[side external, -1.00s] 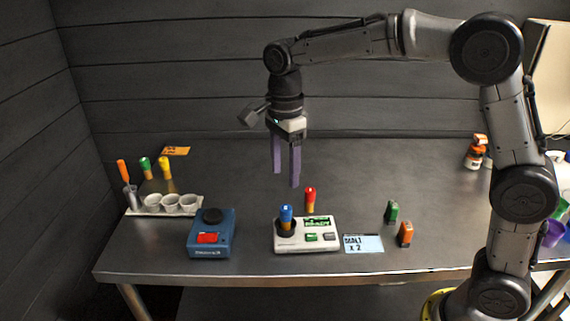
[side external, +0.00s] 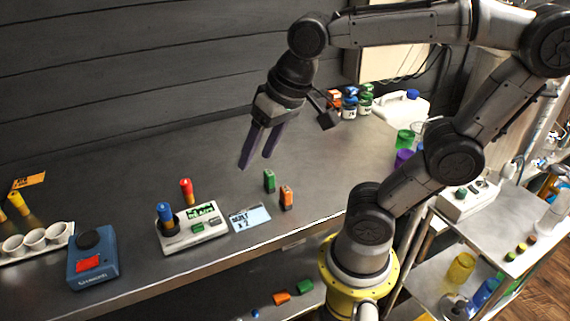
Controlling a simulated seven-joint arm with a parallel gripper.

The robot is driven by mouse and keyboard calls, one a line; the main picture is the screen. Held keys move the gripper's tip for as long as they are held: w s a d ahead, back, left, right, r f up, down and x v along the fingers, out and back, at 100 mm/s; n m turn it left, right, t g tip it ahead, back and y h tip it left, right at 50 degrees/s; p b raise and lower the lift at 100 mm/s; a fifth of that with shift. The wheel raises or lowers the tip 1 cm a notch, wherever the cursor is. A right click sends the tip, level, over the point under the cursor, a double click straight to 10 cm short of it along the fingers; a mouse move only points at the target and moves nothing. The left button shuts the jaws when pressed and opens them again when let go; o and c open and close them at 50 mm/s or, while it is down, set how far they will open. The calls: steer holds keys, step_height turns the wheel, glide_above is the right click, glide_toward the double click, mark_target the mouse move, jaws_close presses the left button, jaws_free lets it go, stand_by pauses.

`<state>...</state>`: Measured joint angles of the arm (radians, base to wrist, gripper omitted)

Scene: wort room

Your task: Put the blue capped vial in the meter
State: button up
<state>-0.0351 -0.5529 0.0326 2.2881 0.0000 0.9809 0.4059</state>
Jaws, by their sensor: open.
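The blue capped vial (side external: 165,212) stands upright in the dark round well at the left end of the meter (side external: 192,240). The meter is a pale flat box with a lit green display (side external: 201,209) and two buttons. My gripper (side external: 256,161) is open and empty, its two purple fingers pointing down. It hangs above the bench, up and to the right of the meter in the picture, clear of the vial. The vial's lower part is hidden in the well.
A red capped vial (side external: 186,190) stands behind the meter. A blue device (side external: 93,262) and a rack of white cups (side external: 35,240) are left.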

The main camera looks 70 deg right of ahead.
steer(key=s+f+n, duration=0.2)
steer(key=s, duration=0.1)
steer(key=s+n+t, duration=0.1)
steer(key=n, duration=0.1)
steer(key=shift+s+d+f, duration=0.35)
steer(key=shift+f, duration=0.05)
stand_by(1.5)
